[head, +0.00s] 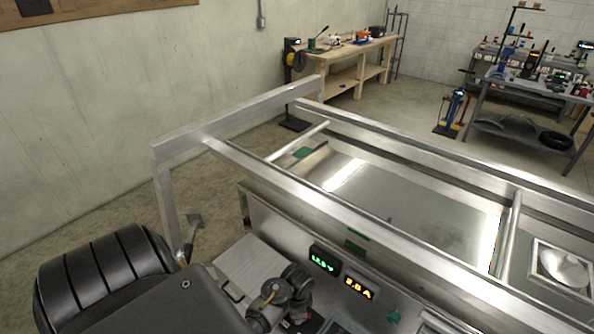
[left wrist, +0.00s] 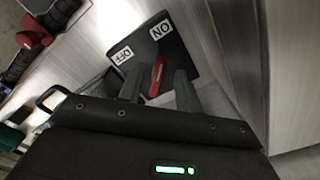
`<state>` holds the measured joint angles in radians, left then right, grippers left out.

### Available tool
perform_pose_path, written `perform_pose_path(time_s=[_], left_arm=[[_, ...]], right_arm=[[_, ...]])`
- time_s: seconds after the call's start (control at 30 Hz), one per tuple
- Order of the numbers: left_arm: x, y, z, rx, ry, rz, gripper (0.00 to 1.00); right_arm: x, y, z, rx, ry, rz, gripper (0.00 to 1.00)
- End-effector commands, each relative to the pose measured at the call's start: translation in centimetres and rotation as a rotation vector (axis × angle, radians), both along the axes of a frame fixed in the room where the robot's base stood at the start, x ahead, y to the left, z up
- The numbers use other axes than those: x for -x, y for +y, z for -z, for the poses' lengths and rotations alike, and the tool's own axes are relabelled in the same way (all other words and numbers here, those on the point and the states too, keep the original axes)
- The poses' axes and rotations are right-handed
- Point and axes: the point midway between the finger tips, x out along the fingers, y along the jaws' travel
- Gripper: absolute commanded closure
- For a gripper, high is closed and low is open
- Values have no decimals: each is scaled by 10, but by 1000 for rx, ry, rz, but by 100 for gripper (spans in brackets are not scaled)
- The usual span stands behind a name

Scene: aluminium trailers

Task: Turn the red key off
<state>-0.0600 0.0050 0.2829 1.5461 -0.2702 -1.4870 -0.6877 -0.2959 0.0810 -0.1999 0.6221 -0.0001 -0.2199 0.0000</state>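The red key (left wrist: 157,76) shows in the left wrist view on a dark switch plate (left wrist: 179,50). The plate carries a white OFF label (left wrist: 121,54) and a white ON label (left wrist: 161,30). The key's upper end points toward the ON label. My left gripper (left wrist: 159,87) is open, with one grey finger on each side of the key. A gap shows beside the key; I cannot tell whether either finger touches it. I cannot make out the key in the head view. My right gripper is in neither view.
The trailer's aluminium frame rail (head: 300,180) runs across the head view. A green display (head: 323,259) and an amber display (head: 359,288) sit on the trailer's near side. A wooden workbench (head: 345,62) and a metal table (head: 530,100) stand farther back, with open floor before them.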

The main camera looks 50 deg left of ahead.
Motion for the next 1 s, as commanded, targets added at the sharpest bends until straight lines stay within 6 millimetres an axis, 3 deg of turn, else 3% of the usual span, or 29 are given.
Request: perform_pose_path(time_s=[0.2,0.47,0.73,1.0], left_arm=[[0,0,12,-1,1,0,65],[0,0,13,-1,-1,0,65],[0,0,13,-1,-1,0,100],[0,0,13,-1,-1,-12,100]], right_arm=[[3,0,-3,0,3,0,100],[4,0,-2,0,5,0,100],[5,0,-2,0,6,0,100],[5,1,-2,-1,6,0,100]])
